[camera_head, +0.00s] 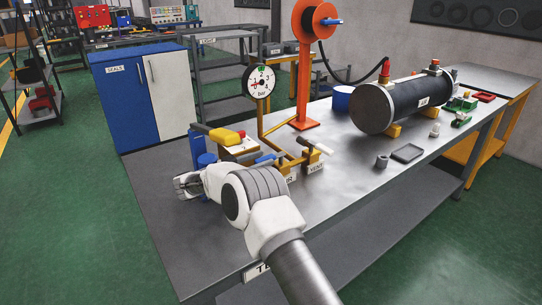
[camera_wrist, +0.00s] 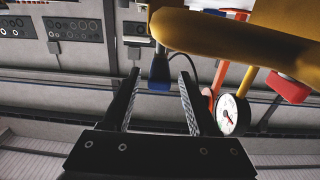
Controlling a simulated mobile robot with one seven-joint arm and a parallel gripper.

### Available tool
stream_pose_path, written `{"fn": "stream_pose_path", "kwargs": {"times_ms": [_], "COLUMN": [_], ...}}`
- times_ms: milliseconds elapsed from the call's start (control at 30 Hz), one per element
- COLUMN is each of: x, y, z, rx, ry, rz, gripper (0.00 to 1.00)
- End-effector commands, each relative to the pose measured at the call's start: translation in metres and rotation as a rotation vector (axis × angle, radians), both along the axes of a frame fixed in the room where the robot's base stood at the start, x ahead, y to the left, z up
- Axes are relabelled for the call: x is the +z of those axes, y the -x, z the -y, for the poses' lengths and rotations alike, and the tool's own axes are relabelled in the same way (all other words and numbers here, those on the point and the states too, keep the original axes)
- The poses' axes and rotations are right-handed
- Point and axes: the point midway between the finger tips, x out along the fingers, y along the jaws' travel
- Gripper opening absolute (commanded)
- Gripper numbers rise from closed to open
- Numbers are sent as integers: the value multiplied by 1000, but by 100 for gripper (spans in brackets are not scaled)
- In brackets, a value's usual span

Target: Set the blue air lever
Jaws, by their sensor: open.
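The blue air lever (camera_head: 268,158) sticks out from the yellow pipework on the bench, by a partly hidden label ending in "IR". My gripper (camera_head: 182,186) is low over the bench, left of the pipework. In the wrist view, which looks upside down, my gripper (camera_wrist: 159,72) has its two fingers apart. A dark stem with a blue end (camera_wrist: 158,78) shows between them, seemingly the air lever. I cannot tell its depth relative to the fingertips, and no contact shows. A large yellow bar (camera_wrist: 225,38) crosses close to the camera.
A pressure gauge (camera_head: 259,82) stands on a yellow post. A white-handled lever (camera_head: 318,147) sits by the "VENT" label. A black flanged cylinder (camera_head: 400,101) lies farther back. The near left bench is clear.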

Motion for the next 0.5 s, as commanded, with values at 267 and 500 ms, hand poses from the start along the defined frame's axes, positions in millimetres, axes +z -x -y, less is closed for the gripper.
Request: {"fn": "stream_pose_path", "kwargs": {"times_ms": [267,500], "x": [0,-1], "y": [39,61], "z": [-60,-94], "rx": [3,1], "ry": [-2,0], "rz": [-1,-1], "gripper": [60,60]}}
